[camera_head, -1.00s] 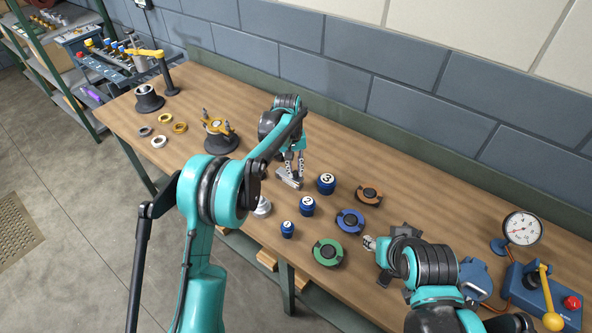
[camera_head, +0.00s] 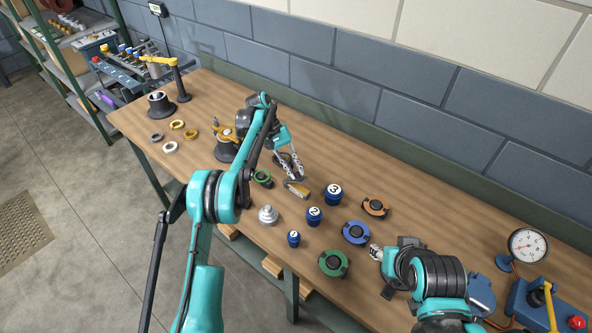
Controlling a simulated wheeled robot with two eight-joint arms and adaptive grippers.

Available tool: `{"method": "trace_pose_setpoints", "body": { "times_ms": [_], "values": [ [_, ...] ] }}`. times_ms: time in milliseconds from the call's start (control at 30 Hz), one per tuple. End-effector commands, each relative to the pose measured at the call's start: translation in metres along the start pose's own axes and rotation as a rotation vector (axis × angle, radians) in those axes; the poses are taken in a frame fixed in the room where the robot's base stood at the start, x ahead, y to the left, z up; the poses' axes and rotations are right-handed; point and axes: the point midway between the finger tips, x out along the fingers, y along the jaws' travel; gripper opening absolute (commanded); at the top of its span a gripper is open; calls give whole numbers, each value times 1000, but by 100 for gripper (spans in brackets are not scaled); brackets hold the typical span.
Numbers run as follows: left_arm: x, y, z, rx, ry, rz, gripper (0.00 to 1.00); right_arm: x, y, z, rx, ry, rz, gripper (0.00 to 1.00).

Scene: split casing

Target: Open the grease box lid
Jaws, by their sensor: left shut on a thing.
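The grease box (camera_head: 297,189) is a small grey box on the bench, left of the blue jar marked 3. A yellowish surface shows along it. My left gripper (camera_head: 292,177) points down at its far side, with its fingers closed on what looks like the grey lid edge. The fingertips hide part of the lid, so how far it is open is hard to tell.
Blue numbered jars (camera_head: 333,194), a silver stepped part (camera_head: 268,215) and green (camera_head: 333,263), blue (camera_head: 356,231) and orange (camera_head: 376,206) round parts stand nearby. A gauge (camera_head: 527,246) is at the right. A black-based fixture (camera_head: 228,148) stands left of my left gripper.

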Motion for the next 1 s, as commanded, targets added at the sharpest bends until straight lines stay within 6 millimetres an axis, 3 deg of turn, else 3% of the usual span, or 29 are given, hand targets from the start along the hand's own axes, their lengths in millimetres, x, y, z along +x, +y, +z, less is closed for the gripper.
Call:
{"method": "trace_pose_setpoints", "body": {
  "times_ms": [333,367,433,767,1000],
  "values": [
    [0,0,0,-1,-2,1,0,0,0,0,0,0,0,40],
    [0,0,0,-1,-2,1,19,0,0,0,0,0,0,40],
    [0,0,0,-1,-2,1,37,0,0,0,0,0,0,40],
    [-2,0,0,-1,-1,1,38,0,0,0,0,0,0,40],
    [-33,0,-1,-3,-1,2,38,0,0,0,0,0,0,40]
  ]
}}
